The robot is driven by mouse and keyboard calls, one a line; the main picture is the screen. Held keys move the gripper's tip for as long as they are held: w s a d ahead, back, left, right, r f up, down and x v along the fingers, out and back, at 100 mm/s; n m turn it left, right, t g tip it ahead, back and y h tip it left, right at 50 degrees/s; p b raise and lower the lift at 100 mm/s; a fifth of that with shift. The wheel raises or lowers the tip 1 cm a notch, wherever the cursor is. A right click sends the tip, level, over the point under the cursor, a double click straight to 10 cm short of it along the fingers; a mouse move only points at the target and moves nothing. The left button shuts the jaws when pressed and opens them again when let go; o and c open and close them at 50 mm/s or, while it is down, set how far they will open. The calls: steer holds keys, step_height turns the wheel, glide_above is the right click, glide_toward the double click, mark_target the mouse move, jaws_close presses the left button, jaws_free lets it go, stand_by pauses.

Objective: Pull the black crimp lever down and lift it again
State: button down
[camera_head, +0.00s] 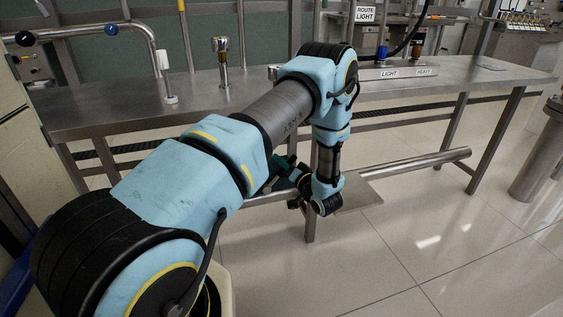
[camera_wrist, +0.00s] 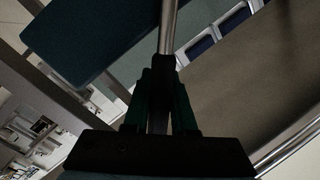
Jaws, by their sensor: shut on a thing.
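In the wrist view my gripper (camera_wrist: 162,78) has its two dark green fingers closed around the black grip of the crimp lever (camera_wrist: 158,112). The lever's bare metal rod (camera_wrist: 168,25) runs from the grip up to the top edge. In the head view my gripper (camera_head: 283,168) is low at the front of the bench, below its top and partly hidden behind my forearm.
A steel bench (camera_head: 465,75) runs across the back, with signs reading LIGHT (camera_head: 389,74) and HEAVY. A thick horizontal metal bar (camera_head: 425,160) lies below its top, right of my gripper. A bent pipe (camera_head: 100,30) stands at left.

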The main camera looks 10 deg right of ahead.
steer(key=shift+d+f+m+b, duration=0.55)
steer(key=shift+d+f+m, duration=0.15)
steer(key=shift+m, duration=0.1)
steer(key=shift+w+d+f+m+t, duration=0.1)
steer(key=shift+d+f+m+t, duration=0.15)
steer(key=shift+m+t, duration=0.3)
steer(key=c, duration=0.7)
jaws_free()
steer(key=shift+a+r, duration=0.1)
